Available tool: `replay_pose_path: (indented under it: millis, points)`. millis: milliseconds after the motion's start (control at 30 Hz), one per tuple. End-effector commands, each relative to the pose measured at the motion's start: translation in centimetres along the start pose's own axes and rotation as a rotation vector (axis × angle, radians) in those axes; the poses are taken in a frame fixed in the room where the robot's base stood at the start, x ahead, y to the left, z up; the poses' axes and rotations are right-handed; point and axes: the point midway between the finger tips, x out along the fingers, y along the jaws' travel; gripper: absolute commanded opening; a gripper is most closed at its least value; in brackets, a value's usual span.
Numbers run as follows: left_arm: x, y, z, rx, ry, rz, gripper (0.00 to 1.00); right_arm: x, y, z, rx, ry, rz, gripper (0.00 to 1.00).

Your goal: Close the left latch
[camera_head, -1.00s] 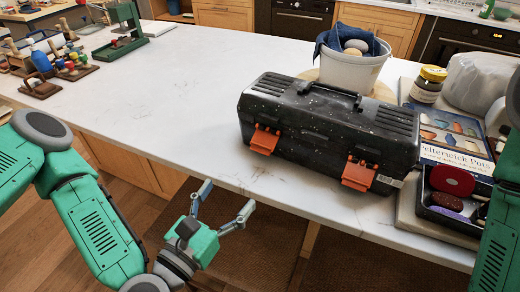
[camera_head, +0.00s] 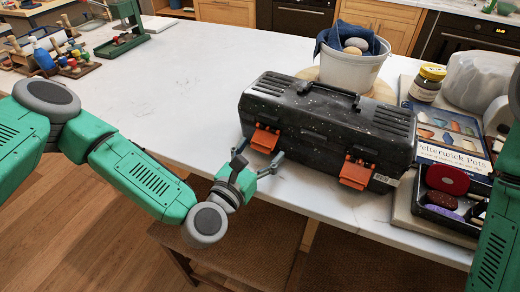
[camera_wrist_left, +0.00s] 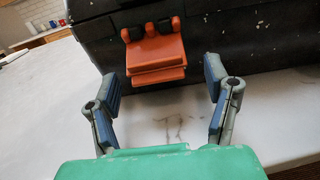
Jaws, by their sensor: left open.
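A black speckled toolbox (camera_head: 325,128) stands on the white counter with its lid down. Its left orange latch (camera_head: 265,138) juts outward from the front face; the right orange latch (camera_head: 357,173) juts out too. My left gripper (camera_head: 258,161) is open just in front of and below the left latch. In the left wrist view the left latch (camera_wrist_left: 155,55) hangs ahead of the open fingers (camera_wrist_left: 165,95), between them and apart from both. My right gripper is not in view; only part of my right arm shows at the right edge.
A white bucket (camera_head: 350,72) with a blue cloth stands behind the toolbox. The counter (camera_head: 200,90) left of the toolbox is clear.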

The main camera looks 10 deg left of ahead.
Motion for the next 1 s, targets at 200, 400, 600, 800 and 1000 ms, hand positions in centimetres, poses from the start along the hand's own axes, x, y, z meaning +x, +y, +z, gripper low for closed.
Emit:
replay_pose_path:
  millis: [200,400,600,800,1000]
  points:
    - [0.0,0.0,0.0,0.0,0.0,0.0,0.57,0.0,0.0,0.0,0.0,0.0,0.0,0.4]
    - [0.0,0.0,0.0,0.001,0.0,0.001,0.2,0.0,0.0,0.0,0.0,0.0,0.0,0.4]
    - [-0.1,0.1,0.2,0.001,0.017,0.002,0.2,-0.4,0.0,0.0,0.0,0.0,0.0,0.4]
    - [-0.4,0.1,0.9,0.0,0.096,0.002,0.2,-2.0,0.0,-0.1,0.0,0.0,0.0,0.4]
    - [-0.7,0.1,2.0,0.0,0.245,0.001,0.2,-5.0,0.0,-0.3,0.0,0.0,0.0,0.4]
